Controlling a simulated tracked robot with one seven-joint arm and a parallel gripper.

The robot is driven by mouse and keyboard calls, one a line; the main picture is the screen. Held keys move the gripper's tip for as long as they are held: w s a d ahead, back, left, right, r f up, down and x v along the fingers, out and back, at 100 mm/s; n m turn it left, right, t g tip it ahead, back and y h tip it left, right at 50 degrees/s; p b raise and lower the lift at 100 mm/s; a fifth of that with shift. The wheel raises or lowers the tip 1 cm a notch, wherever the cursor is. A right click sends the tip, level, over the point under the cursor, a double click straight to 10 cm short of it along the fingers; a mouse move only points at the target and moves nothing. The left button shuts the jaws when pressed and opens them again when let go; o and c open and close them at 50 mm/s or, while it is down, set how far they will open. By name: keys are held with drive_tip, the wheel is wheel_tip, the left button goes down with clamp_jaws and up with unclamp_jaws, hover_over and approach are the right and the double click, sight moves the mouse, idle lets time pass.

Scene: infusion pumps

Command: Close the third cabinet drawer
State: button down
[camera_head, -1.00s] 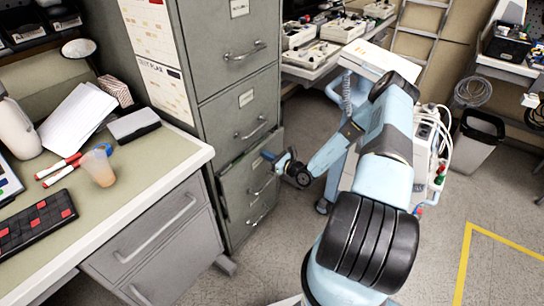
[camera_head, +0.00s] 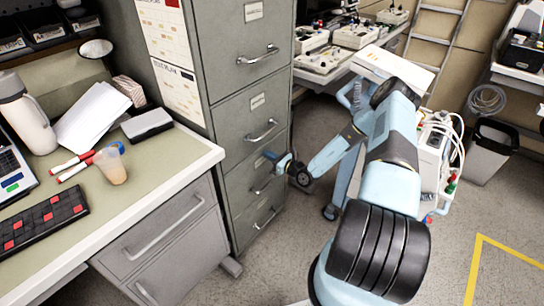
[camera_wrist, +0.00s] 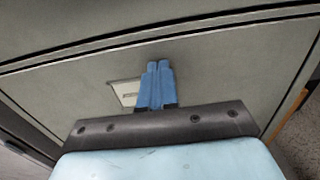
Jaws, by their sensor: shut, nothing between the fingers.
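The grey filing cabinet (camera_head: 232,110) stands left of centre in the head view, with its drawers stacked. The third drawer (camera_head: 240,190), second from the bottom, looks flush or nearly flush with the cabinet front. Its handle (camera_head: 262,187) is partly visible below my gripper. My gripper (camera_head: 268,155) is shut and empty, with its tips at the upper part of this drawer's front. In the wrist view its blue fingers (camera_wrist: 158,66) are together against or very close to the grey front, beside a pale label (camera_wrist: 126,92). Exact contact cannot be told.
A desk (camera_head: 165,190) with a cup (camera_head: 110,165), papers and a keyboard stands at the left. A white medical cart (camera_head: 435,150) stands close behind my arm. A bin (camera_head: 490,150) is at the right. Floor is clear at the lower right.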

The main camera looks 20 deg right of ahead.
drive_tip(key=v, duration=1.4)
drive_tip(key=s+a+r+n+g, duration=0.3)
drive_tip(key=r+n+g, duration=0.25)
drive_tip(key=r, duration=0.45)
drive_tip(key=s+a+r+n+g, duration=0.35)
drive_tip(key=r+n, duration=0.35)
drive_tip(key=r, duration=0.4)
drive_tip(key=s+a+r+n+g, duration=0.2)
drive_tip(key=a+r+n+g, duration=0.3)
drive_tip(key=r, duration=0.5)
drive_tip(key=s+d+r+n+t+h, duration=0.2)
drive_tip(key=s+r+n+h, duration=0.3)
drive_tip(key=s+r, duration=0.6)
drive_tip(key=s+d+r+n+t+h, duration=0.1)
drive_tip(key=s+r+n+t+h, duration=0.2)
drive_tip(key=s+r, duration=0.9)
drive_tip(key=s+n+h, duration=0.1)
drive_tip(key=n+h, duration=0.1)
drive_tip(key=n, duration=0.1)
drive_tip(key=shift+d+r+h, duration=0.3)
drive_tip(key=shift+d+r, duration=0.05)
drive_tip(key=shift+d, duration=0.05)
drive_tip(key=shift+s, duration=0.1)
